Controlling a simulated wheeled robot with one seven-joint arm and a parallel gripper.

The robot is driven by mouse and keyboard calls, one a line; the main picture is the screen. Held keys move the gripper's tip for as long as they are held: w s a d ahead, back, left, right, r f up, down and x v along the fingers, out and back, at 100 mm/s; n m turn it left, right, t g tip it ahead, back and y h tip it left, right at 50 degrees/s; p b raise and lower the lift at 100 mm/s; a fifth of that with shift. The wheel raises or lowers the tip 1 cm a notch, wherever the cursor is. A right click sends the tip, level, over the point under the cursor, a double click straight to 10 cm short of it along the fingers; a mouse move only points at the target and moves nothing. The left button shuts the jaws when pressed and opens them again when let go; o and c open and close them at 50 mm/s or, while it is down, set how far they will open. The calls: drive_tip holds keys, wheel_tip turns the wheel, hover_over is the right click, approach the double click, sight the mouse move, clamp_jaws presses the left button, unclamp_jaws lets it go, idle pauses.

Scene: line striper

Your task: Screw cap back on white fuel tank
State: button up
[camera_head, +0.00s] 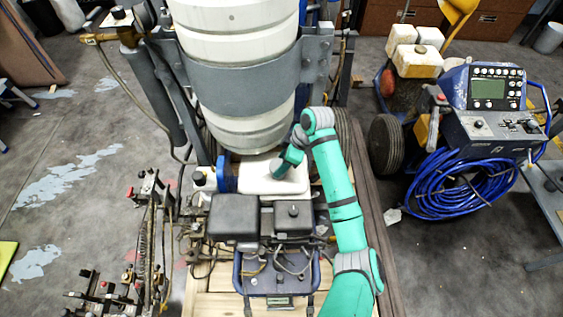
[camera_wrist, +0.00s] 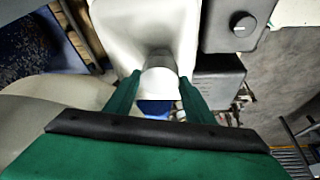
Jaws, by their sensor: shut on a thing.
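The white fuel tank (camera_head: 255,184) sits behind the engine and below the big white cylinder. In the wrist view the tank (camera_wrist: 118,22) fills the top middle. My gripper (camera_head: 277,173) is low over the tank's right part. In the wrist view my gripper (camera_wrist: 158,80) has its two green fingers on either side of a pale round cap (camera_wrist: 160,84), shut on it. The cap is at the tank's top surface, and the tank's neck is hidden beneath it. I cannot tell whether the cap is seated on its threads.
The big white cylinder (camera_head: 238,60) in its grey bracket stands close behind the tank. Dark engine housings (camera_head: 233,217) are just in front, and a blue part (camera_head: 228,172) is to the left. A blue control box with coiled hose (camera_head: 450,185) stands at right.

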drive_tip(key=shift+f, duration=1.35)
idle(1.6)
drive_tip(key=m+t, duration=0.1)
drive_tip(key=m, duration=0.1)
drive_tip(key=shift+m, duration=0.4)
drive_tip(key=shift+r+m, duration=0.1)
drive_tip(key=shift+m, duration=0.3)
drive_tip(key=shift+w+d, duration=0.1)
drive_tip(key=shift+h, duration=0.3)
